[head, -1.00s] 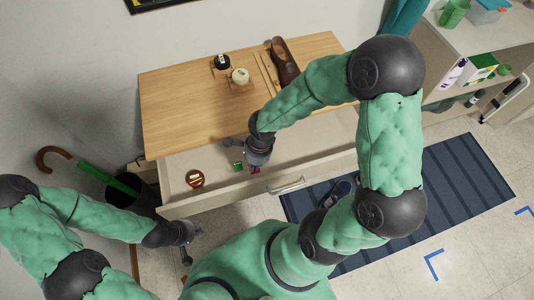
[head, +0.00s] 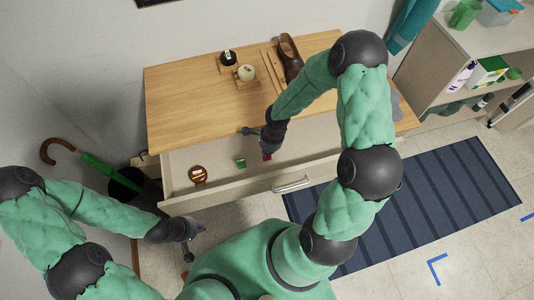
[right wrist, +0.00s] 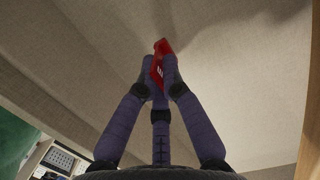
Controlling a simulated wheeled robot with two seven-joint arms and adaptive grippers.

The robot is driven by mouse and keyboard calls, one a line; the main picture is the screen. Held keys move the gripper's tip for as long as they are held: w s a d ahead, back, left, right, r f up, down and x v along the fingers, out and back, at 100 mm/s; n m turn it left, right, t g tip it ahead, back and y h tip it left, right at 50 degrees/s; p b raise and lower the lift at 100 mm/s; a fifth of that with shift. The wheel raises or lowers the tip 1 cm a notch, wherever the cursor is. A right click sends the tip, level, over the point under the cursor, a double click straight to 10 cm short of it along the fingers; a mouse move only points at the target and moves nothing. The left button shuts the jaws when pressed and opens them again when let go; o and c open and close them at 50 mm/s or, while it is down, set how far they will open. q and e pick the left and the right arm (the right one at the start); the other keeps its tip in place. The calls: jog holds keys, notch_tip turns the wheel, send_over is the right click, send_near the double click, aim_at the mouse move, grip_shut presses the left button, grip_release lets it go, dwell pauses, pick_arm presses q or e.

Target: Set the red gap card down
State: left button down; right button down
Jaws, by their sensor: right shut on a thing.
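The red gap card (right wrist: 161,47) is a small red piece with a white mark, held between the fingertips of my right gripper (right wrist: 160,75) in the right wrist view. In the head view this gripper (head: 266,148) points down over the open drawer (head: 310,142), with a bit of red at its tip. I cannot tell whether the card touches the drawer floor. My left gripper (head: 192,240) is empty in front of the drawer, at the lower left, with its fingers apart.
The wooden top (head: 185,105) above holds two small stands and a brown shoe (head: 289,58). An umbrella stand (head: 125,188) is at left. The drawer's right part looks clear.

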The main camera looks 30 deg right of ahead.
jog(key=shift+w+f, duration=0.1)
jog(key=shift+f, duration=0.35)
jog(key=shift+f, duration=0.1)
jog(key=c, duration=1.8)
grip_release()
jog(key=shift+c, duration=0.2)
jog(key=o, duration=0.4)
jog(key=shift+o, duration=0.2)
